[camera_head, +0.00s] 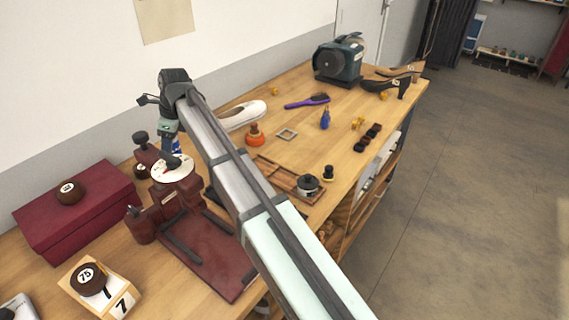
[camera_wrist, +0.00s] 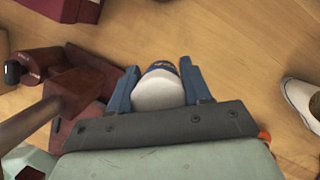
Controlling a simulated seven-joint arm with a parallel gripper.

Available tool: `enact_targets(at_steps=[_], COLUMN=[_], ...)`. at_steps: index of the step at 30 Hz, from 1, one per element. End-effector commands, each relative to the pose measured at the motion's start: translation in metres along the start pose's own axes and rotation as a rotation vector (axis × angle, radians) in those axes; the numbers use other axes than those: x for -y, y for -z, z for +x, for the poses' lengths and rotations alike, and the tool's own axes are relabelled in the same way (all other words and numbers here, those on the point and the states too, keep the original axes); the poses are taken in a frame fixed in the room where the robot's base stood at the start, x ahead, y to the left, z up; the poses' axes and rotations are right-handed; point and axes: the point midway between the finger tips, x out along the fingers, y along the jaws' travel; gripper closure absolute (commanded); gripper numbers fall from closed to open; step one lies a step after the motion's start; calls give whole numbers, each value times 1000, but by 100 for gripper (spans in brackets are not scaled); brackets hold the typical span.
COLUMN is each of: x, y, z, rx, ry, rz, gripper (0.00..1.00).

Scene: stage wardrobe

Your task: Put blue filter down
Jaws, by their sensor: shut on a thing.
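My gripper (camera_head: 174,146) is shut on the blue filter (camera_wrist: 160,90), a rounded white body with a blue far end. In the wrist view my two blue-grey fingers (camera_wrist: 158,74) clasp it on both sides. In the head view only a small blue and white part of the filter (camera_head: 177,146) shows, just above the white dial disc (camera_head: 173,168) of a dark red machine (camera_head: 190,245). I cannot tell whether the filter touches anything below it.
A dark red box (camera_head: 105,217) with a numbered brown knob stands to the left. A white shoe (camera_head: 243,117), an orange-based stamp (camera_head: 255,136) and a small blue bottle (camera_head: 325,120) stand on the wooden bench (camera_head: 300,95). A grinder (camera_head: 339,60) is at the back. Bare wood shows around the brush.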

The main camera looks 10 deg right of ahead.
Motion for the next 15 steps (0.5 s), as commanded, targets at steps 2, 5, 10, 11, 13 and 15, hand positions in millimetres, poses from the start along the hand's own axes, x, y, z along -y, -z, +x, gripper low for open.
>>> enact_targets(at_steps=[2, 5, 10, 11, 13, 15], x=[8, 23, 56, 61, 73, 83], y=[10, 30, 79, 88, 111, 134], z=[-3, -10, -28, -32, -41, -49], rx=[0, 0, 2, 3, 4, 5], ry=[5, 15, 42, 47, 59, 71], rz=[16, 47, 120, 134, 165, 197], gripper=[84, 84, 84, 84, 84, 84])
